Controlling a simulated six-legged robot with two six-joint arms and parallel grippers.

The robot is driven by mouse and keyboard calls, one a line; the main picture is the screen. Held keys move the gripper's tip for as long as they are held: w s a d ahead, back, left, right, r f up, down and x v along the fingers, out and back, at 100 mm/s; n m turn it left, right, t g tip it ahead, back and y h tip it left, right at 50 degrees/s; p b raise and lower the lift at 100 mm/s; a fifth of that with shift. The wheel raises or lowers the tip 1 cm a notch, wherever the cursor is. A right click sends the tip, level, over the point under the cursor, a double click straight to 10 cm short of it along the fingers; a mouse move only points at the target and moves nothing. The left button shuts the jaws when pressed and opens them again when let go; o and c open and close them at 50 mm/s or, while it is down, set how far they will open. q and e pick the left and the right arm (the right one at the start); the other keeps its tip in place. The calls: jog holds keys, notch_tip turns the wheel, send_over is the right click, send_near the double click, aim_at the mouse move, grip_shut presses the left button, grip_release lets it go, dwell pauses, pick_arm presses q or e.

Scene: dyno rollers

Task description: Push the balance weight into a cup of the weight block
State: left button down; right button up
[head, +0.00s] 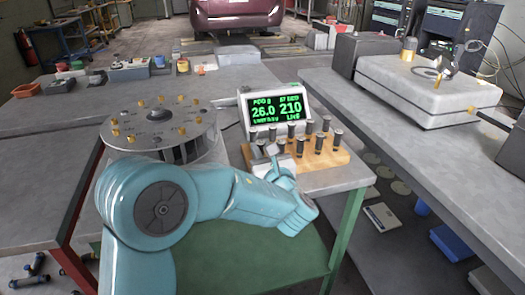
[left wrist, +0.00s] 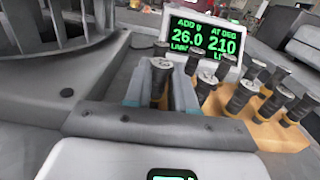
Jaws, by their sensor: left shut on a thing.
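My left gripper (left wrist: 158,97) is shut on a balance weight (left wrist: 160,66), a dark upright cylinder with a pale grey top, seen between the fingers in the left wrist view. In the head view the left gripper (head: 274,152) is at the left end of a wooden block (head: 325,157), and my teal arm covers part of the scene in front. The wooden block holds several similar dark weights standing upright; it also shows in the left wrist view (left wrist: 268,138). The lower end of the held weight is partly hidden, so I cannot tell whether it sits in a cup. My right gripper is not in view.
A round grey drum (head: 160,133) with several brass pegs on its top stands left of the block. A display (head: 275,108) reading 26.0 and 210 stands close behind the block. A second bench (head: 420,135) with a grey machine (head: 428,88) is at the right.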

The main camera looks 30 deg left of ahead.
pick_arm(q)
jog(key=shift+f+b, duration=0.35)
jog(key=shift+f, duration=0.05)
jog(key=c, duration=0.9)
grip_release()
jog(key=shift+o, duration=0.2)
jog(key=p+v, duration=0.1)
jog(key=v, duration=1.5)
jog(key=shift+s, duration=0.2)
